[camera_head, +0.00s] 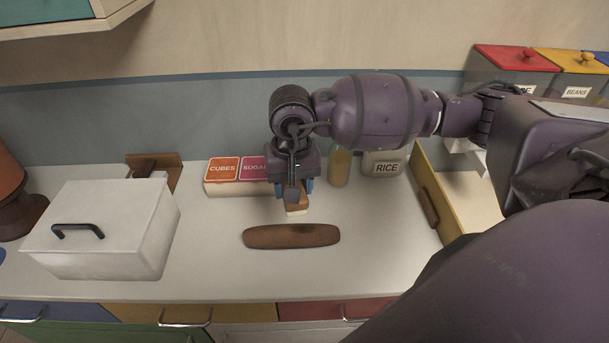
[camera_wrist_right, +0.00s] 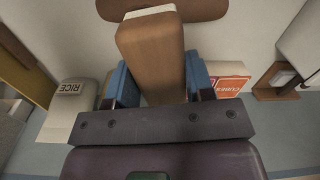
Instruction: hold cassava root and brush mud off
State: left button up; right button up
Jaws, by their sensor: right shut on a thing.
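The cassava root (camera_head: 291,236) is a long brown piece lying flat on the white counter, with darker patches along its top. Its edge also shows at the top of the right wrist view (camera_wrist_right: 205,9). My right gripper (camera_head: 291,188) is shut on a wooden brush (camera_head: 297,207) with a pale bristle strip at its end. In the right wrist view the brush's brown block (camera_wrist_right: 152,58) sits between the blue fingers. The brush is just behind the root; I cannot tell whether they touch. My left gripper is not in view.
A white lidded box (camera_head: 105,230) stands at the left. Behind the gripper are a box labelled CUBES and SUGAR (camera_head: 236,174), a yellowish bottle (camera_head: 340,167) and a RICE container (camera_head: 386,163). A yellow-sided tray (camera_head: 447,196) stands right. The counter in front of the root is clear.

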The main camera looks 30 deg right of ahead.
jog(key=shift+s+d+f+m+b, duration=0.3)
jog(key=shift+d+f, duration=0.2)
jog(key=shift+f, duration=0.6)
jog(key=shift+s+d+f+m+b, duration=0.2)
jog(key=shift+d+f+m+b, duration=0.25)
jog(key=shift+f, duration=0.7)
jog(key=shift+s+d+f+m+b, duration=0.3)
jog(key=shift+d+f, duration=0.2)
jog(key=shift+f, duration=0.6)
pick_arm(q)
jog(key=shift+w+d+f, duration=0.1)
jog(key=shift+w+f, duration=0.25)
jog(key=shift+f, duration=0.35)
pick_arm(e)
jog(key=shift+w+f, duration=0.1)
jog(key=shift+f, duration=0.55)
